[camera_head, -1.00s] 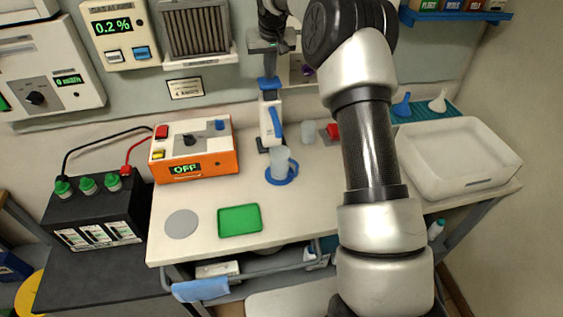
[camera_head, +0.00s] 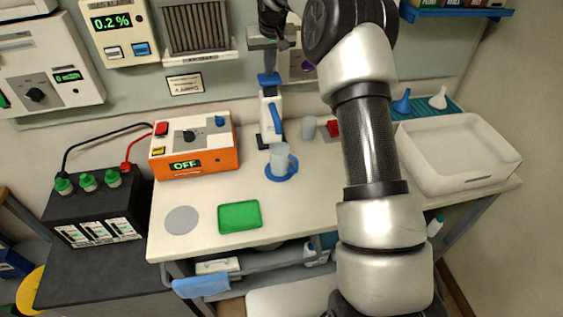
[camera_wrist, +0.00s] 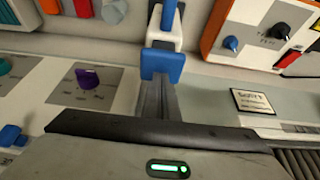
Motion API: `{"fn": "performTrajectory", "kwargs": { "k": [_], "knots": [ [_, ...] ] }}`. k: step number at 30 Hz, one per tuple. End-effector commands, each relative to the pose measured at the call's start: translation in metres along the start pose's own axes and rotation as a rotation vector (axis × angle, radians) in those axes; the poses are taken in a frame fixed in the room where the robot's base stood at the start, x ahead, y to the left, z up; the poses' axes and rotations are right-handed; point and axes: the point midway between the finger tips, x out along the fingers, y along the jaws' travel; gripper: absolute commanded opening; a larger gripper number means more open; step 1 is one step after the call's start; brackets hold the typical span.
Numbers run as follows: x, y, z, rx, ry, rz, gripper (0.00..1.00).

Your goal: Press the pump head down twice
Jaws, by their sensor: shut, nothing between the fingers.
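The pump has a white body (camera_head: 267,102), a blue pump head (camera_head: 268,79) on top and a blue part down its front. It stands upright at the back of the bench. A clear cup (camera_head: 279,156) stands on a blue round base (camera_head: 282,175) in front of it. My gripper (camera_head: 268,67) is shut and empty, pointing down just above the pump head. In the wrist view the shut fingertips (camera_wrist: 166,86) reach up to the blue pump head (camera_wrist: 162,62). I cannot tell whether they touch it.
An orange box (camera_head: 205,159) reading OFF stands left of the pump. A grey cup (camera_head: 308,127) and a red item (camera_head: 333,129) stand to its right. A green tray (camera_head: 240,216) lies in front, and a white basin (camera_head: 457,181) is at right.

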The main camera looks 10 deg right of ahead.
Motion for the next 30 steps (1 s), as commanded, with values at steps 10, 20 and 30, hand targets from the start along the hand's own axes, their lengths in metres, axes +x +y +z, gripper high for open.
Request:
{"fn": "performTrajectory", "kwargs": {
  "k": [10, 20, 30],
  "knots": [
    [0.013, 0.000, 0.006, 0.000, -0.002, 0.000, 0.00],
    [0.024, -0.001, 0.011, -0.001, -0.003, -0.001, 0.00],
    [0.035, -0.001, 0.016, -0.001, -0.004, -0.001, 0.00]
  ]
}}
